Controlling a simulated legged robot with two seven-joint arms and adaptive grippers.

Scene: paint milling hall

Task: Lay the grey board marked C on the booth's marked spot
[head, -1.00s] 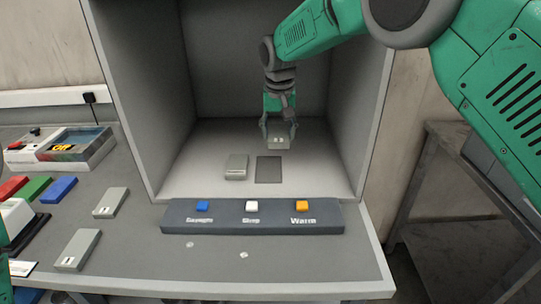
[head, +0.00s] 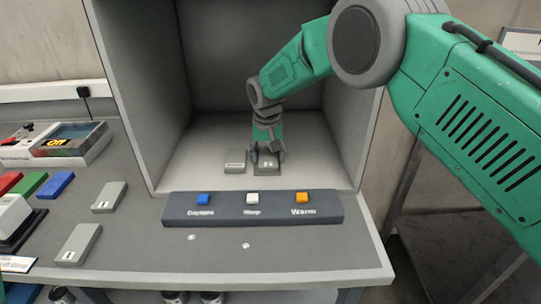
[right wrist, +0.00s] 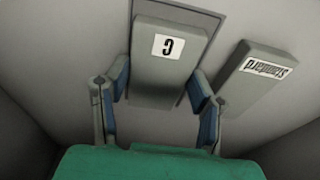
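The grey board marked C (head: 269,164) is at the booth's marked spot, a dark grey rectangle (right wrist: 208,22) on the booth floor. In the right wrist view the board (right wrist: 168,75) covers most of the rectangle, with a dark strip showing past its far end and one side. I cannot tell whether it rests fully on the floor. My right gripper (head: 267,153) has its blue pads at both long sides of the board, seemingly touching it. A second grey board, marked Standard (right wrist: 263,78), lies just beside it, left in the head view (head: 235,161). My left gripper is not in view.
A dark panel (head: 180,212) with blue, white and orange buttons spans the booth's front edge. Two grey boards (head: 109,197) (head: 78,243) lie on the table left of it.

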